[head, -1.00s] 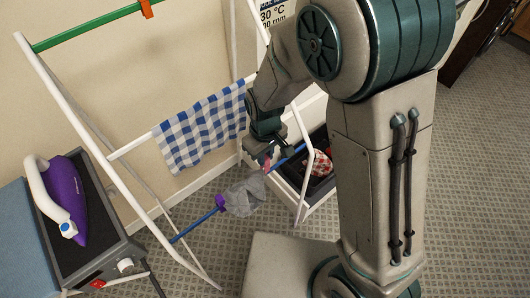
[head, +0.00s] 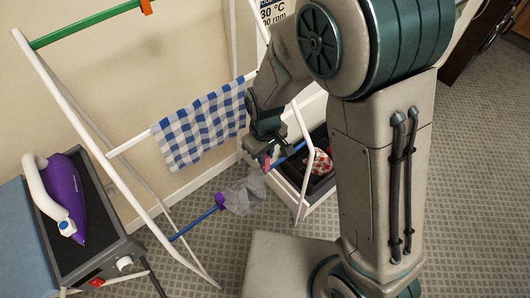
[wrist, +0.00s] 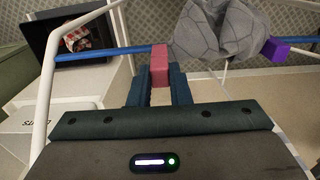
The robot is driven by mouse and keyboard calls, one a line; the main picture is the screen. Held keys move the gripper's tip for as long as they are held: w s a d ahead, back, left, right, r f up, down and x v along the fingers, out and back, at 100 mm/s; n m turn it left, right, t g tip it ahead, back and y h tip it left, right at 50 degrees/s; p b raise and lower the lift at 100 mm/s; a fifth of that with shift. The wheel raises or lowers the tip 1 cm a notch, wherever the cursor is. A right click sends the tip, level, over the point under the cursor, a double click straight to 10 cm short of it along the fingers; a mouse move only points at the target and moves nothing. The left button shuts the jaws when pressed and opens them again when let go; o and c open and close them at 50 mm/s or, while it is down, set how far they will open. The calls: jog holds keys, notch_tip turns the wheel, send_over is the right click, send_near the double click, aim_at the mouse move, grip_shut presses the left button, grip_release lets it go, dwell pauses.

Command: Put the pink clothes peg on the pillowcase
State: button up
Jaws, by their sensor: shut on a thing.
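My gripper (head: 268,156) is shut on the pink clothes peg (wrist: 160,64), which sticks out beyond the fingertips. In the head view the peg (head: 267,163) shows only as a small pink bit. A grey cloth with a line pattern (wrist: 222,35), possibly the pillowcase, hangs on the blue rail (wrist: 105,53) of the drying rack. It also shows in the head view (head: 244,195). In the wrist view the peg overlaps the blue rail, just left of the grey cloth. I cannot tell whether they touch.
A purple peg (wrist: 275,48) sits at the grey cloth's far end. A blue-and-white checked cloth (head: 200,128) hangs on a higher rail. The white rack frame (head: 110,150) stands close around my gripper. A dark bin with a red-and-white cloth (head: 321,163) stands behind. A purple iron (head: 64,200) is at left.

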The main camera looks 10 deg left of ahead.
jog(key=shift+f+b, duration=1.85)
jog(key=shift+f, duration=0.4)
jog(key=o, duration=0.8)
jog(key=shift+r+p, duration=2.55)
jog(key=shift+r, duration=1)
